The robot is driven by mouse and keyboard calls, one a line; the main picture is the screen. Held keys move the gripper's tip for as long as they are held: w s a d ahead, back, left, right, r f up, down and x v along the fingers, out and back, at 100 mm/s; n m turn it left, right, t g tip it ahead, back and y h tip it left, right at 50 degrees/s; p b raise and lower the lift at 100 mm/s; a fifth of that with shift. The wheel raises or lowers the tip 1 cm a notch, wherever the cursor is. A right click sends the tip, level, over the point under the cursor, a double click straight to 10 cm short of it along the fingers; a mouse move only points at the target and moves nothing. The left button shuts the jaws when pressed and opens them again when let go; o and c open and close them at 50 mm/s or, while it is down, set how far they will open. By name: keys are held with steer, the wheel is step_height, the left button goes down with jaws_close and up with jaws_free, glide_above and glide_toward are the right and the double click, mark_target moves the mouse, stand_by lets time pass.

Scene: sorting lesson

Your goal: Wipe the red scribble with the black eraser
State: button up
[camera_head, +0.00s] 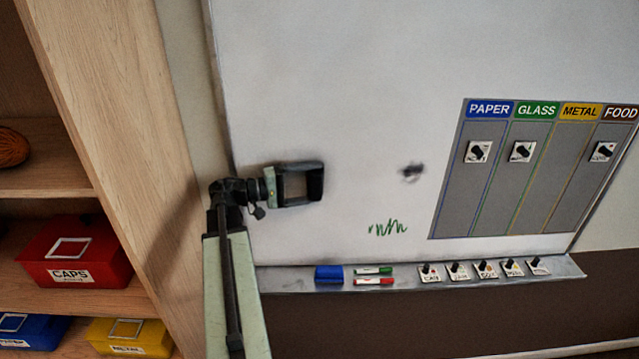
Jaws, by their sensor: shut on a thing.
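My gripper (313,183) is in front of the left part of the whiteboard (330,80). It is shut on a black block, which looks like the black eraser (316,184). I cannot tell whether the eraser touches the board. No red scribble shows; my gripper and arm hide a little of the board. A dark grey smudge (412,172) is on the board right of the eraser. A green scribble (388,228) is below the smudge.
A ledge (300,287) under the board holds a blue eraser (328,274), a green marker (373,270), a red marker (374,281) and several picture cards. A sorting chart (485,195) is at right. A wooden shelf (120,150) with boxes is at left.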

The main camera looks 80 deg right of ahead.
steer(key=shift+w+a, duration=0.2)
steer(key=shift+w, duration=1.7)
glide_toward(347, 182)
steer(key=shift+s+d+r, duration=0.1)
steer(key=shift+s+r, duration=0.35)
steer(key=shift+s, duration=0.2)
steer(key=shift+s+r, duration=0.45)
steer(key=shift+s, duration=0.15)
steer(key=shift+s, duration=0.15)
steer(key=shift+s+d, duration=0.2)
steer(key=shift+s, duration=1.45)
steer(key=shift+s+d, duration=0.2)
steer(key=shift+s, duration=1.4)
steer(key=shift+a, duration=0.1)
steer(key=shift+w, duration=0.1)
